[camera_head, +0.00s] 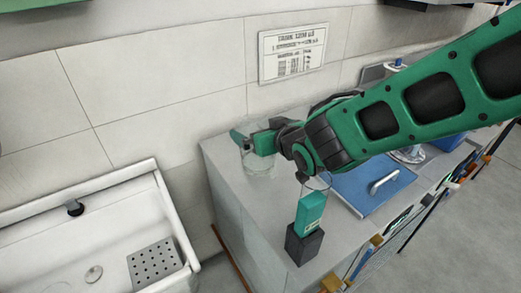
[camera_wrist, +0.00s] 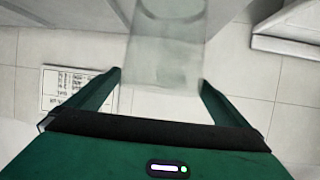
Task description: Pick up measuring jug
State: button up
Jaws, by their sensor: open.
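A clear glass vessel, which looks like the measuring jug (camera_head: 259,164), stands upright on the grey counter near its left back corner. My gripper (camera_head: 251,140) is at its upper part in the head view and hides some of it. In the wrist view the jug (camera_wrist: 168,50) is see-through and blurred, and lies ahead of and partly between the fingers of my gripper (camera_wrist: 160,79).
A green box on a dark block (camera_head: 304,247) stands at the counter's front. A blue lid or tray with a handle (camera_head: 360,192) lies right of it. A white sink (camera_head: 100,240) is at the left, and a sign (camera_head: 293,53) hangs on the tiled wall behind.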

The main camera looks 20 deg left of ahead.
jog(key=c, duration=1.4)
jog(key=shift+w, duration=0.1)
jog(key=shift+a+r, duration=0.1)
jog(key=shift+r, duration=0.05)
jog(key=shift+c, duration=0.2)
